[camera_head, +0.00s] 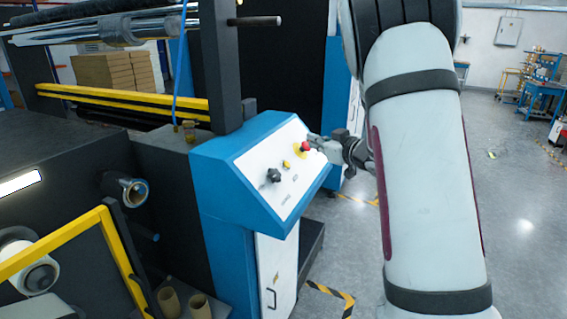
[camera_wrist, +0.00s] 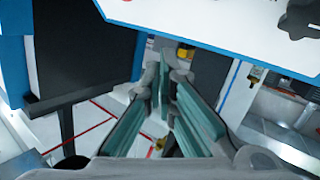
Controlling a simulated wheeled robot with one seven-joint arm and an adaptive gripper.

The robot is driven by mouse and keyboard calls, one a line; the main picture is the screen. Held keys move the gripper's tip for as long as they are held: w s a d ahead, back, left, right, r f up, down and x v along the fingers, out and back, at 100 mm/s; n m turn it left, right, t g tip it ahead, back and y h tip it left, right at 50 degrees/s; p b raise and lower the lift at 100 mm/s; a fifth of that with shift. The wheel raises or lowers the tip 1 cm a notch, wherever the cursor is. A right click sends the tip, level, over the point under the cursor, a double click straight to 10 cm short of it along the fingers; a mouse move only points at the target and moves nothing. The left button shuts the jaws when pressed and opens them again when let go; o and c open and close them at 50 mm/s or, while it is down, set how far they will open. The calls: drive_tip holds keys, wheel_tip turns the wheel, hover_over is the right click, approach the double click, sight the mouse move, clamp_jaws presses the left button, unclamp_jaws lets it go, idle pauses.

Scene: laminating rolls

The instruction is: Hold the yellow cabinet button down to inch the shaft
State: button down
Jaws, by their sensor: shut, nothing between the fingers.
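The yellow button (camera_head: 286,164) is on the white sloped panel (camera_head: 262,188) of the blue cabinet (camera_head: 222,170), between a black knob (camera_head: 273,176) and a red mushroom button (camera_head: 305,147). My gripper (camera_head: 316,140) is at the panel's right edge, just beyond the red button, and looks apart from the yellow button. In the wrist view the teal-padded fingers (camera_wrist: 164,90) are shut and empty. They point past the panel's lower edge, and the panel (camera_wrist: 190,12) crosses the top right with a black knob (camera_wrist: 302,18). The yellow button is not seen there.
A yellow guard rail (camera_head: 60,240) and dark machine body (camera_head: 60,150) stand left of the cabinet. Cardboard tubes (camera_head: 199,306) stand low in front. Stacked boxes (camera_head: 105,70) are at the back left. Open floor (camera_head: 510,220) lies to the right, beyond my arm.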

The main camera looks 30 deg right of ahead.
sight(287, 165)
drive_tip(key=shift+w, duration=0.1)
drive_tip(key=w+a+f+b, duration=0.1)
drive_tip(key=f, duration=0.1)
drive_tip(key=w+a+f+b, duration=0.1)
drive_tip(key=w+b, duration=0.1)
drive_tip(key=w+a+f+b, duration=0.1)
drive_tip(key=f, duration=0.1)
drive_tip(key=shift+w+a+f, duration=0.15)
drive_tip(key=shift+f, duration=0.15)
drive_tip(key=shift+w+a+f+b, duration=0.2)
drive_tip(key=shift+a+f+b, duration=0.1)
drive_tip(key=shift+b, duration=0.15)
drive_tip(key=shift+w+f, duration=0.1)
idle(1.1)
drive_tip(key=shift+w+a+f, duration=0.15)
drive_tip(key=shift+f, duration=0.05)
drive_tip(key=shift+w+a+f, duration=0.15)
drive_tip(key=shift+w+f, duration=0.05)
drive_tip(key=shift+f, duration=0.1)
idle(1.8)
idle(1.5)
drive_tip(key=shift+s+d+r+p, duration=0.35)
drive_tip(key=shift+s+r, duration=0.1)
drive_tip(key=shift+r, duration=0.15)
